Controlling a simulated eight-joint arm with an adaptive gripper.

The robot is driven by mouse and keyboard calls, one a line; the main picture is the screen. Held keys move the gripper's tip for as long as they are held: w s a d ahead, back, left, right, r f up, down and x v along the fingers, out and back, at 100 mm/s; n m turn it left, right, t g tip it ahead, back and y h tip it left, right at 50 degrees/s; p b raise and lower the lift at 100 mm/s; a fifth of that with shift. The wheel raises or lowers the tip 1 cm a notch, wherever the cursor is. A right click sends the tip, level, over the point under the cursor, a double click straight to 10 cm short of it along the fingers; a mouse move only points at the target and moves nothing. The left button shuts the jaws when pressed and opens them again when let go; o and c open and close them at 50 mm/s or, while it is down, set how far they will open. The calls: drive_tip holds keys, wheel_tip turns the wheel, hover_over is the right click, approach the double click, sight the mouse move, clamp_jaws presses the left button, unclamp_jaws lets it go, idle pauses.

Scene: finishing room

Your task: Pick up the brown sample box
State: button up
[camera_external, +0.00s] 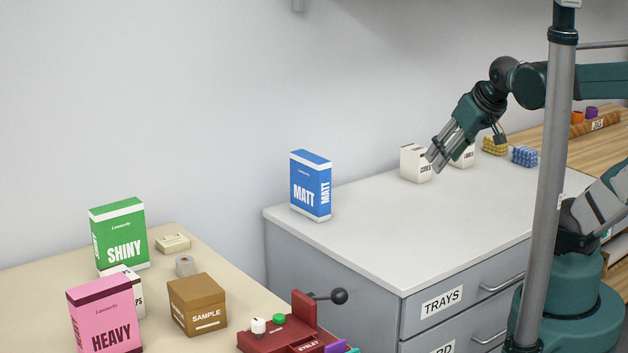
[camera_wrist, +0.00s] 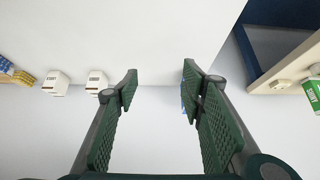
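The brown sample box (camera_external: 198,304) stands on the beige table at the lower left in the external view, with a white SAMPLE label on its front. I cannot make it out in the wrist view. My gripper (camera_external: 435,162) is at the upper right in the external view, above the white-topped cabinet and far from the box. In the wrist view my gripper (camera_wrist: 160,80) has its two green fingers spread wide, with nothing between them.
Beside the box are a pink HEAVY box (camera_external: 105,315), a green SHINY box (camera_external: 119,236) and a red eyelet press (camera_external: 285,325). A blue MATT box (camera_external: 310,186) stands on the cabinet (camera_external: 375,235). Small white boxes (camera_external: 415,163) are near my gripper. A gap separates table and cabinet.

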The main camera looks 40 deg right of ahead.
idle(0.4)
drive_tip(key=o, duration=1)
drive_tip(key=shift+o, duration=0.2)
drive_tip(key=shift+a+r, duration=0.1)
